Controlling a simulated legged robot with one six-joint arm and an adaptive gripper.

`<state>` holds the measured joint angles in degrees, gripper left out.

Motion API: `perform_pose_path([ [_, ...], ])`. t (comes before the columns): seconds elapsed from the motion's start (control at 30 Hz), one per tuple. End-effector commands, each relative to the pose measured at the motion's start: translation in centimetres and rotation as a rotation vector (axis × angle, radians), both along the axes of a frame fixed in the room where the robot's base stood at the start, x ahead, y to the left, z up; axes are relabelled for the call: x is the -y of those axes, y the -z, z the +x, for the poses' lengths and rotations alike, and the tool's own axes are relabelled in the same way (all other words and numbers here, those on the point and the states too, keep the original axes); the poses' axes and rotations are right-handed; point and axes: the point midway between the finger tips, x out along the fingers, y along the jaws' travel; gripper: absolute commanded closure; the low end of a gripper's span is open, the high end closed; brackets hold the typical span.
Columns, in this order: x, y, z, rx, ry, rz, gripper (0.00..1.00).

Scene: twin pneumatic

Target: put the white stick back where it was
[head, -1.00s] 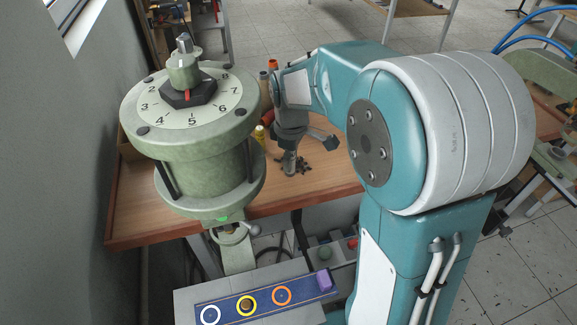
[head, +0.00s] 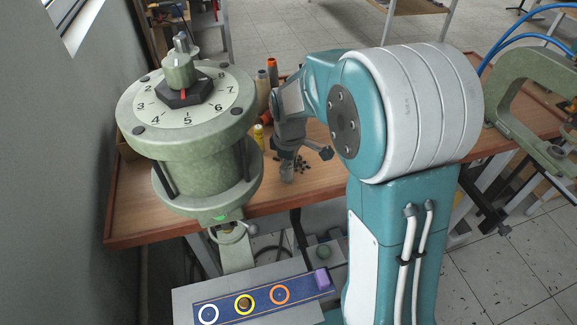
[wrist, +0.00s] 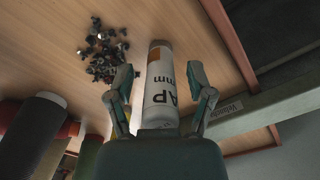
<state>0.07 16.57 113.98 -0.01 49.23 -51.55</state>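The white stick is a white cylinder (wrist: 160,88) with an orange patch and dark lettering. In the wrist view it is between my two fingers, with a visible gap on each side. My gripper (wrist: 165,82) is open around it.
A heap of small dark screws (wrist: 104,54) lies close to the cylinder. Several coloured cylinders, one of them red (wrist: 68,128), stand at left in the wrist view. The green dial machine (head: 187,150) stands close at left. A panel with coloured rings (head: 262,297) is in front.

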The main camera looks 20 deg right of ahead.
Motion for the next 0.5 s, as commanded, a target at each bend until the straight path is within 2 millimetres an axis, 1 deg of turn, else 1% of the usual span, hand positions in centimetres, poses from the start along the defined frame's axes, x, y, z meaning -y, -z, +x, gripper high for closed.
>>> perform_pose_path([
  [0.27,0.0,-0.2,0.0,0.001,0.0,0.0,0.3],
  [0.37,0.0,-1.1,0.1,0.004,0.0,0.0,0.3],
  [0.47,0.0,-2.8,0.0,0.005,0.0,0.0,0.3],
  [0.5,0.0,-3.7,0.1,0.007,0.0,-0.001,0.3],
])
